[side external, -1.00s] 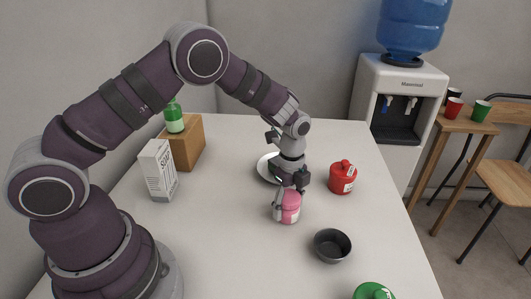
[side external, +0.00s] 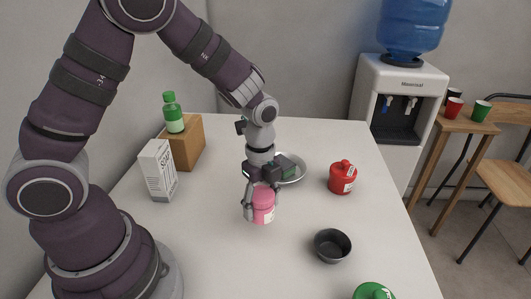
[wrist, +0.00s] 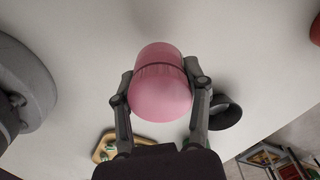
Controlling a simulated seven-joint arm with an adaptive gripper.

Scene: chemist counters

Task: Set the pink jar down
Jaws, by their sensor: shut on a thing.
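The pink jar (side external: 264,204) has a white label and is upright at the middle of the white table in the side external view. My gripper (side external: 262,196) comes down on it from above, with a finger on each side. In the wrist view the pink jar (wrist: 160,85) fills the space between the two fingertips of my gripper (wrist: 161,92), which is shut on it. Whether the jar's bottom touches the table cannot be told.
A dark bowl (side external: 332,246) and a red jar (side external: 342,178) stand to the right. A plate (side external: 291,168) lies behind my gripper. A white carton (side external: 158,169), a wooden box (side external: 187,142) with a green bottle (side external: 173,113) are at left. A green jar (side external: 374,291) is at the front edge.

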